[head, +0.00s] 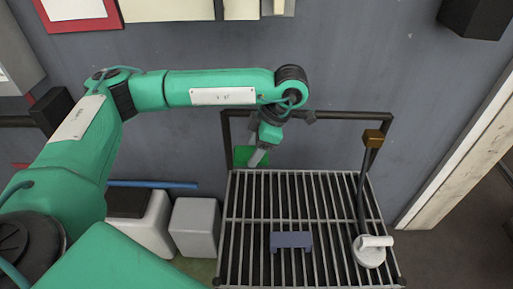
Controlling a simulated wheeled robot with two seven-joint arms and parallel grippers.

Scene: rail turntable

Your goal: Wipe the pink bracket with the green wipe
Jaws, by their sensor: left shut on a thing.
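My left gripper (258,156) hangs over the far left corner of a slatted metal rack. It is shut on the green wipe (243,155), which shows as a flat bright green piece partly behind the fingers. A bracket-shaped piece (291,240) lies on the slats near the middle front of the rack, apart from the gripper. It looks blue-violet; I see no pink bracket in this view. My right gripper is not in view.
The slatted rack (262,216) has a dark rail frame at its back. At its right stand a dark post with a brown block (373,139) and a white round piece with a handle (369,253). Grey bins (195,228) stand left of the rack. Most slats are bare.

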